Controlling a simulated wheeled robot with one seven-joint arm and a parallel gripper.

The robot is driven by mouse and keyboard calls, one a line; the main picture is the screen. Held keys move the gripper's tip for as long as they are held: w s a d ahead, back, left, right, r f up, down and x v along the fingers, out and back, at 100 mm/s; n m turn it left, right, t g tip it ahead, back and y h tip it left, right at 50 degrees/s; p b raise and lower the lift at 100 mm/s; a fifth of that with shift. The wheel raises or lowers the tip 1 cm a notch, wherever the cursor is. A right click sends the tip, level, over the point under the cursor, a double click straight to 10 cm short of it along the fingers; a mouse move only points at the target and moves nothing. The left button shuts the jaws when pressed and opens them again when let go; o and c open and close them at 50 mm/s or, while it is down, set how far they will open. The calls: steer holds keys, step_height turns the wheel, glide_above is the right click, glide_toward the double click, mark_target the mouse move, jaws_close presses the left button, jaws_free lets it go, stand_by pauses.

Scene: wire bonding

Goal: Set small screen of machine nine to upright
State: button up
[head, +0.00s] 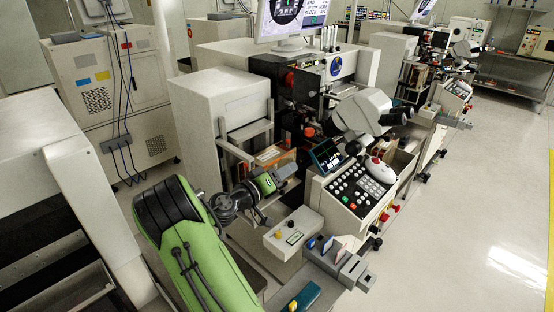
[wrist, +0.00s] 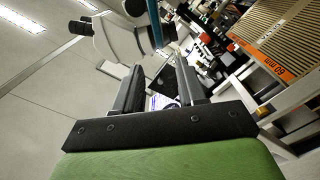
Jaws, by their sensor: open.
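The small screen (head: 326,155) is a dark panel with a bluish edge and a faint trace on it. It leans back, tilted, at the left end of the button console of the nearest machine. My gripper (head: 289,169) is just left of the screen in the head view, its grey fingers pointing toward it, with a visible gap. In the wrist view my gripper (wrist: 158,82) is open, with one finger on each side. A dark panel shows between and beyond the fingers there, probably the screen, partly hidden. I see no contact.
The white microscope head (head: 362,112) with black eyepieces overhangs just behind the screen. The button console (head: 352,193) and a white mouse-like control (head: 380,170) lie to its right. A ribbed box (wrist: 278,40) with an orange label is close at right in the wrist view. Clear floor (head: 490,220) lies at right.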

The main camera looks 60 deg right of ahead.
mark_target(318, 149)
steer(key=d+p, duration=0.1)
steer(key=d, duration=0.4)
steer(key=s+d, duration=0.1)
steer(key=d, duration=0.4)
steer(key=s+d+p, duration=0.1)
steer(key=d, duration=0.4)
steer(key=shift+s+d+r+p, duration=0.1)
steer(key=shift+s+d+p, duration=0.1)
steer(key=shift+d+p, duration=0.15)
jaws_close()
